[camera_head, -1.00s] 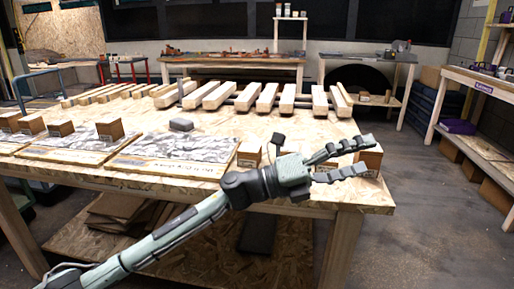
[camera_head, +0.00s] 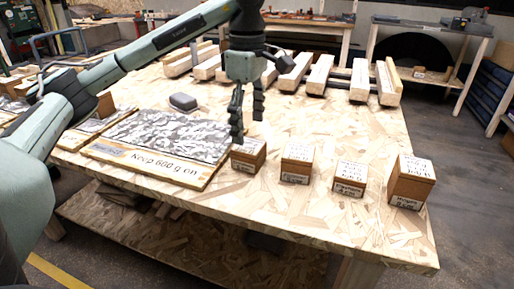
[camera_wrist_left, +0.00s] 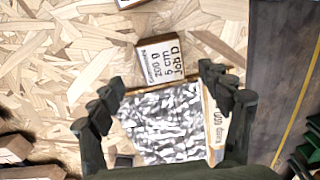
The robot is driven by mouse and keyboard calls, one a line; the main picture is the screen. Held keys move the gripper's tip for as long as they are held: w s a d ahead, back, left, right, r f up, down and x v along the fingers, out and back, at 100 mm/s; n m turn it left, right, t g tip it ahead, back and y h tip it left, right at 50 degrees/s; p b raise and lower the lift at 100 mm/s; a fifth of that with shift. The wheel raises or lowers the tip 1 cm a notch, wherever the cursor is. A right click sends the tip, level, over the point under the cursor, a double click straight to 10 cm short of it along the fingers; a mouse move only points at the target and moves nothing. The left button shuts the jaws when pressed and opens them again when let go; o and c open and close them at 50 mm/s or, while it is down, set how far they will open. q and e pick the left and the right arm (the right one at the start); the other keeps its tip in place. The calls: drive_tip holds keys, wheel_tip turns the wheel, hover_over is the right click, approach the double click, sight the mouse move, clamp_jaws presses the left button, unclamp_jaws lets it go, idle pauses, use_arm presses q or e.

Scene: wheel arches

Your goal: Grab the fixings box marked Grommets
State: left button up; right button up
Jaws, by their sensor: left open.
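Several small cardboard boxes with white labels stand in a row at the table's front right: a leftmost box (camera_head: 248,154), a second box (camera_head: 297,161), a third (camera_head: 350,178) and a rightmost one (camera_head: 409,183). Their front labels are too small to read surely, so I cannot tell which says Grommets. My left gripper (camera_head: 247,128) points down, open and empty, just behind and above the leftmost box. In the left wrist view, a box (camera_wrist_left: 165,60) with "Job D" on top lies just beyond the open fingers (camera_wrist_left: 161,84). My right gripper is out of view.
Wooden beams (camera_head: 320,74) line the table's back. Bare tabletop (camera_head: 330,125) lies between boxes and beams. The table's front edge is close to the boxes.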

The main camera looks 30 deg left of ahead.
sight(249, 145)
use_arm(q)
drive_tip(key=shift+s+f, duration=0.25)
drive_tip(key=shift+f, duration=0.7)
wheel_tip(249, 145, down, 5)
drive_tip(key=shift+w+r, duration=0.1)
drive_tip(key=c, duration=1.4)
